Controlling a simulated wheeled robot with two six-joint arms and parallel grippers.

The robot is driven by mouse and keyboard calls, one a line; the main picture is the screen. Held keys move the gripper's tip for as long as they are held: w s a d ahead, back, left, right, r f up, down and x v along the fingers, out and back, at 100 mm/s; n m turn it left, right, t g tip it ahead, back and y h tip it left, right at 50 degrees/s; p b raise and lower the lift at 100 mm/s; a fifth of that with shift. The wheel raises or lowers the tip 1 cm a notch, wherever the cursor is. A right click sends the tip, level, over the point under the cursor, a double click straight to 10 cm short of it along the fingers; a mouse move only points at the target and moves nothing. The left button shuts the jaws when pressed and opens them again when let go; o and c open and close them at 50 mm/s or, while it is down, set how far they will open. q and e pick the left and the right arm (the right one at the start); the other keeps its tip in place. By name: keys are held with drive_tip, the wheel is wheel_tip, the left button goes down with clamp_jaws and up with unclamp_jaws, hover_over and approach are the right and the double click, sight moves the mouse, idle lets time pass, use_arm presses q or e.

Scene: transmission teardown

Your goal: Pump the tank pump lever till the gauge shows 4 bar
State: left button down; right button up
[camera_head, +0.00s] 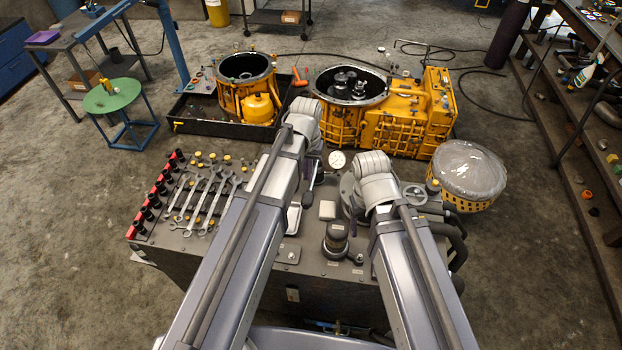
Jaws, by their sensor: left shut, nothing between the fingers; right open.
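A round white gauge (337,160) stands at the back of the dark bench, between my two arms. Its needle is too small to read. A dark, narrow shape (314,178) just right of my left forearm reaches down towards the bench; I cannot tell whether it is the pump lever or part of my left gripper. My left wrist is over the back of the bench, and its shut fingers are mostly hidden. My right wrist is right of the gauge, beside a grey rounded part (350,190). The open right fingers are mostly hidden. No hold on the lever can be made out.
Wrenches (205,196) and a red rack of black sockets (158,192) lie on the bench's left side. A dark cylindrical part (336,237) stands at its front. Yellow housings (405,125) are on the floor behind. A covered yellow drum (468,170) stands at the right.

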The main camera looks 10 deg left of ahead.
use_arm(q)
wheel_tip(320, 180, down, 8)
drive_tip(key=b, duration=0.7)
drive_tip(key=shift+r+b, duration=0.1)
drive_tip(key=shift+b, duration=0.3)
wheel_tip(320, 180, down, 8)
drive_tip(key=b, duration=0.8)
wheel_tip(320, 180, up, 8)
drive_tip(key=p, duration=0.8)
drive_tip(key=shift+r, duration=0.15)
idle(2.0)
idle(0.5)
